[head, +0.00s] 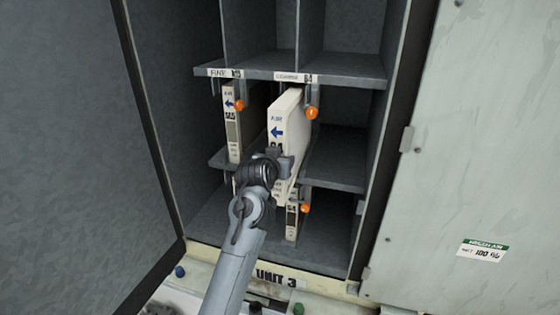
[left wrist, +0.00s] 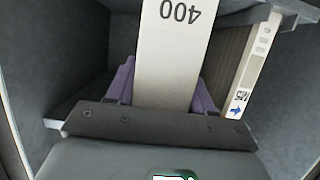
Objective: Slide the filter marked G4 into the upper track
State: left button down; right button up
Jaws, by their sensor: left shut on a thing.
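A cream filter (head: 285,115) with a blue arrow stands upright below the shelf label reading G4, its front end sticking out towards me. The marking under its arrow is partly covered by my gripper. My left gripper (head: 277,167) is shut on this filter's near, lower part. In the left wrist view the filter (left wrist: 172,55), with an upside-down 400, lies between the purple fingers. The upper shelf edge (head: 345,80) carries the G4 label above it. How deep the filter sits in the track is hidden. My right gripper is not in view.
Another filter (head: 232,135) stands to the left, below the M5 label. A lower filter (head: 292,222) stands beneath the held one. Orange knobs (head: 312,113) hang beside the tracks. The open door (head: 90,130) bounds the left; the right compartment looks empty.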

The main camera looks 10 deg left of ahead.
pick_arm(q)
jog(key=shift+r, duration=0.15)
jog(key=w+p, duration=0.2)
jog(key=w, duration=0.5)
jog(key=shift+d, duration=0.25)
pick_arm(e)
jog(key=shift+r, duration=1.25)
pick_arm(q)
jog(key=shift+w+p, duration=0.1)
jog(key=shift+p, duration=0.2)
